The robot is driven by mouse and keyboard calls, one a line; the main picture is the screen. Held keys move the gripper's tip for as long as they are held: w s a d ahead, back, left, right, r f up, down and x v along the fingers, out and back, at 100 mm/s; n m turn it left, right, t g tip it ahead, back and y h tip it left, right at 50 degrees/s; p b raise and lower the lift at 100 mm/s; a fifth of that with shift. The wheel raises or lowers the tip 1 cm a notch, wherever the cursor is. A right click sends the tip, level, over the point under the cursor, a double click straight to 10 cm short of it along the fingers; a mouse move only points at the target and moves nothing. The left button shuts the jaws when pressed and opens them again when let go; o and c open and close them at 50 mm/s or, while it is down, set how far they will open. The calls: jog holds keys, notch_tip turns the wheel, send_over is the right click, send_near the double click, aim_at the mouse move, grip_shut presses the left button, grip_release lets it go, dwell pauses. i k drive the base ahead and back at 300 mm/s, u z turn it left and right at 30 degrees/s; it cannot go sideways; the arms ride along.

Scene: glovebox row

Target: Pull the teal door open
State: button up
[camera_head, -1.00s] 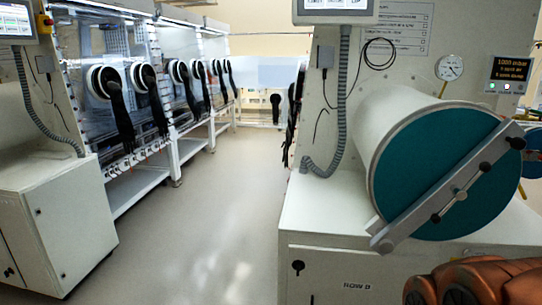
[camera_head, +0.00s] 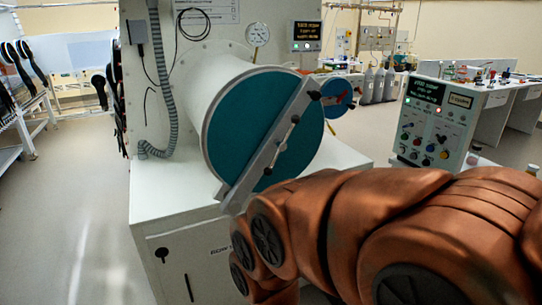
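The teal door (camera_head: 243,122) is a large round disc that closes the front end of a white cylindrical chamber (camera_head: 205,85). It looks shut. A grey metal bar (camera_head: 264,150) crosses it diagonally, with a thin handle rod and black knobs (camera_head: 295,119) on it. My copper-coloured arm fills the lower right and passes in front of the cabinet, below and right of the door. My gripper is not in view, so I cannot see whether it touches anything.
The white cabinet (camera_head: 165,205) under the chamber has a black knob and slot. A smaller blue round door (camera_head: 338,91) is behind at right. A control box (camera_head: 434,122) with lights and knobs stands at right. Floor (camera_head: 60,210) at left is clear.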

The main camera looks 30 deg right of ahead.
aim_at(243, 126)
jog(key=u, duration=0.95)
jog(key=k, duration=0.65)
jog(key=z, duration=1.15)
jog(key=i, duration=0.5)
jog(key=u, duration=0.05)
